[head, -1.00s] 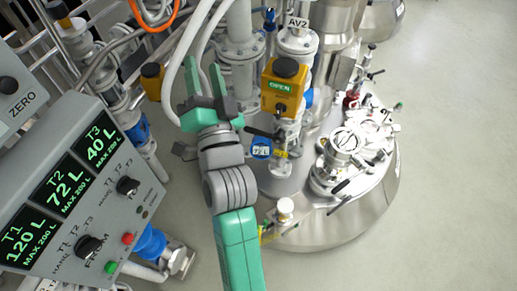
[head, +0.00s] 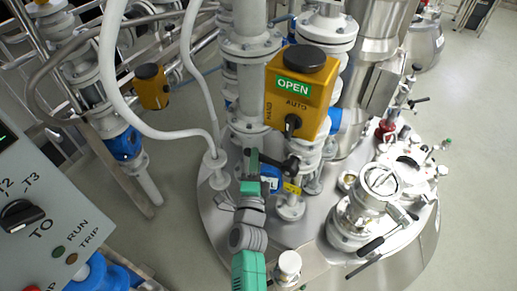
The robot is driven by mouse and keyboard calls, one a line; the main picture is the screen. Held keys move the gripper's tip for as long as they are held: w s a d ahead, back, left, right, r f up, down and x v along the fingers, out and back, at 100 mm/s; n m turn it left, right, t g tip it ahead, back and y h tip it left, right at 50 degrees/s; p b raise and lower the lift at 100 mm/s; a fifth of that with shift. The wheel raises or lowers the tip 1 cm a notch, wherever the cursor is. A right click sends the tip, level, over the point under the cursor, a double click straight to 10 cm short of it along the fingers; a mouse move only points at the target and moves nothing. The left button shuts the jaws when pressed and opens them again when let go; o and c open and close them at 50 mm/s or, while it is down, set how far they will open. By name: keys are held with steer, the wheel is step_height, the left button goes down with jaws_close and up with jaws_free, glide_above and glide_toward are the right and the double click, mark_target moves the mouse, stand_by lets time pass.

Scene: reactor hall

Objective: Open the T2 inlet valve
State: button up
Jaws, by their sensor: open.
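A yellow actuator box (head: 298,92) with a black cap shows a green OPEN window, an AUTO mark and a black selector knob in the head view. Below it is a small valve with a black lever handle (head: 284,164), a blue part (head: 270,180) and a yellow tag (head: 291,188). I cannot read which valve is the T2 inlet. My gripper (head: 263,170) is open, just left of the black lever and in front of the blue part. It partly hides them; I cannot tell whether it touches the lever.
The steel vessel lid (head: 330,262) carries a round clamped port (head: 382,180) and several fittings at right. White hoses (head: 112,70) and thick pipes (head: 249,70) stand close by. A grey control panel (head: 40,235) is at lower left. Floor at right is clear.

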steer(key=b+x, duration=0.1)
steer(key=x, duration=0.3)
steer(key=shift+w, duration=0.1)
steer(key=shift+c, duration=0.4)
jaws_close()
